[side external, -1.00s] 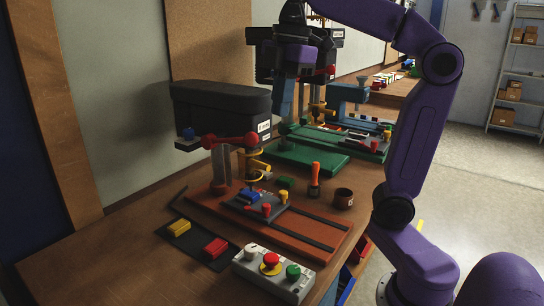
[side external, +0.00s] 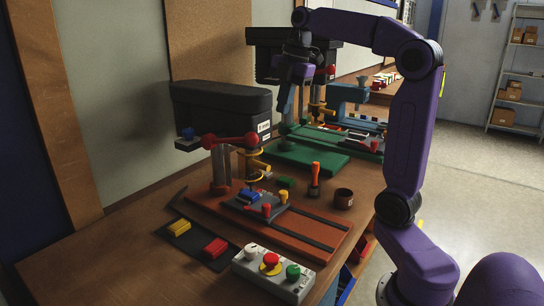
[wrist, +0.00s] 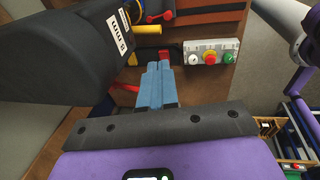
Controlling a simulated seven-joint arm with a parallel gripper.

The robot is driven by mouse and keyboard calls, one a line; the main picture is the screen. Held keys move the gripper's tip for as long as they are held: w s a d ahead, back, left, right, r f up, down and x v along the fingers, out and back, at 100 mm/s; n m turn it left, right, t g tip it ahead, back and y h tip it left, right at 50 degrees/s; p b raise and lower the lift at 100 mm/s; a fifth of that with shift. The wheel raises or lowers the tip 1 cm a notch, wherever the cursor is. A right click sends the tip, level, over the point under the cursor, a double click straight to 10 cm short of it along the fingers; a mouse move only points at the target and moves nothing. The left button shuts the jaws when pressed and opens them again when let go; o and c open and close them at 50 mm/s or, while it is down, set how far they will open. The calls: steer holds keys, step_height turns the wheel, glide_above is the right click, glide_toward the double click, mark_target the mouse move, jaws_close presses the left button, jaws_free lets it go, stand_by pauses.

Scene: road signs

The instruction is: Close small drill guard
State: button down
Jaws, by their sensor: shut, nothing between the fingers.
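The small drill (side external: 222,105) has a black head with a white label, a grey column and a red-brown base (side external: 320,228). A yellow guard (side external: 256,168) hangs under the head around the spindle area; how far it is swung open I cannot tell. My gripper (side external: 287,118) is shut and empty, pointing down behind and to the right of the head, apart from the guard. In the wrist view its blue fingers (wrist: 158,70) are together, with the drill head (wrist: 60,50) to the left and a yellow piece (wrist: 145,30), possibly part of the guard, just above the fingertips.
A larger drill (side external: 290,60) with a green base (side external: 305,158) stands behind. A grey button box (side external: 272,272) is at the front, beside a black tray (side external: 192,248) with yellow and red blocks. An orange screwdriver (side external: 315,178) and a brown cup (side external: 343,199) stand right of the drill.

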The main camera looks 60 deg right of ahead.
glide_toward(260, 167)
steer(key=f, duration=0.3)
steer(key=s+f, duration=0.1)
steer(key=f, duration=0.1)
steer(key=shift+s+d+f, duration=0.1)
steer(key=shift+f, duration=0.3)
steer(key=s+x, duration=0.1)
steer(key=x, duration=0.6)
steer(key=shift+s+d, duration=0.25)
steer(key=shift+s, duration=0.1)
steer(key=shift+f, duration=0.15)
